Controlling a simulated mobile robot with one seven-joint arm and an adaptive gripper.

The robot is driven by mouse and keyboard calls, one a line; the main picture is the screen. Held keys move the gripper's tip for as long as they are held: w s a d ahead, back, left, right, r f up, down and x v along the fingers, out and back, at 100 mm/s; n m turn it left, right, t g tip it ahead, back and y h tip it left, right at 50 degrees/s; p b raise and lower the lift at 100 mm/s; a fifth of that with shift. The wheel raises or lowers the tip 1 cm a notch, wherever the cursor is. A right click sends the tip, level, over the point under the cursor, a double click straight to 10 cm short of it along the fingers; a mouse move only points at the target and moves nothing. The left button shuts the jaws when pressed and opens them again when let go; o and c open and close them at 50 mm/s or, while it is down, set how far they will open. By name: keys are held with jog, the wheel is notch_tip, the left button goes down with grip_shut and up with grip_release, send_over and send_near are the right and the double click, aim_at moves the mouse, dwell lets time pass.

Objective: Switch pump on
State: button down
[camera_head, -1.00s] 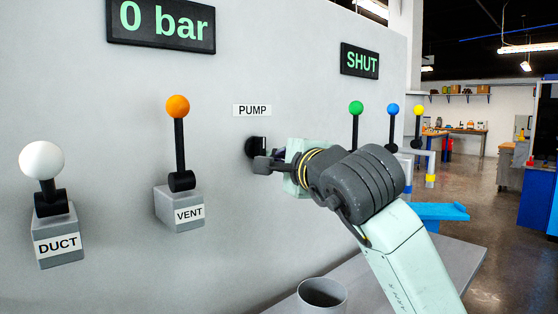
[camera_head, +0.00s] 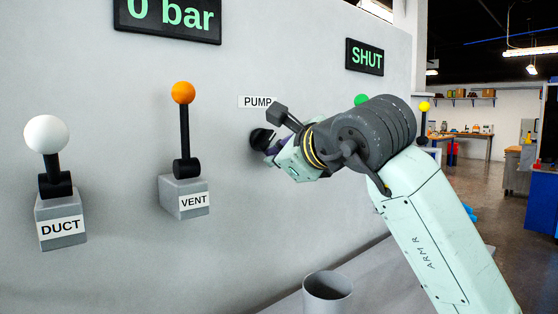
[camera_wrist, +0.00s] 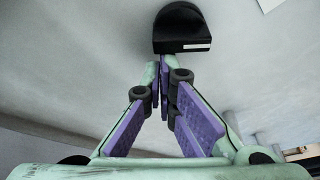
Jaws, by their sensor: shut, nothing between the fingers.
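The pump switch, a black rounded knob (camera_head: 262,140), sits on the grey wall panel under the white PUMP label (camera_head: 257,102). In the wrist view the black knob (camera_wrist: 182,28) with a white mark line on its edge is just beyond my fingertips. My gripper (camera_head: 272,153) is at the knob from the right and below. Its purple-padded fingers (camera_wrist: 160,62) are closed together with nothing between them. The tips look very close to the knob; I cannot tell whether they touch it. My gripper partly covers the knob in the head view.
The DUCT lever (camera_head: 46,135) with white ball and VENT lever (camera_head: 183,93) with orange ball stand to the left. A green-ball lever (camera_head: 361,99) is partly behind my arm. Displays read 0 bar (camera_head: 168,16) and SHUT (camera_head: 365,57). A grey cup (camera_head: 327,292) stands below.

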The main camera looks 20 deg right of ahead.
jog(key=shift+a+m, duration=0.15)
jog(key=shift+m, duration=0.25)
jog(key=shift+f, duration=0.1)
jog(key=f+b, duration=0.1)
jog(key=d+f, duration=0.1)
jog(key=d+f+b, duration=0.1)
jog(key=shift+w+f+b, duration=0.2)
jog(key=shift+w+b, duration=0.1)
jog(key=shift+w, duration=0.05)
jog(key=b+v, duration=0.2)
jog(key=v, duration=0.8)
jog(key=shift+d+r, duration=0.2)
jog(key=shift+r, duration=0.1)
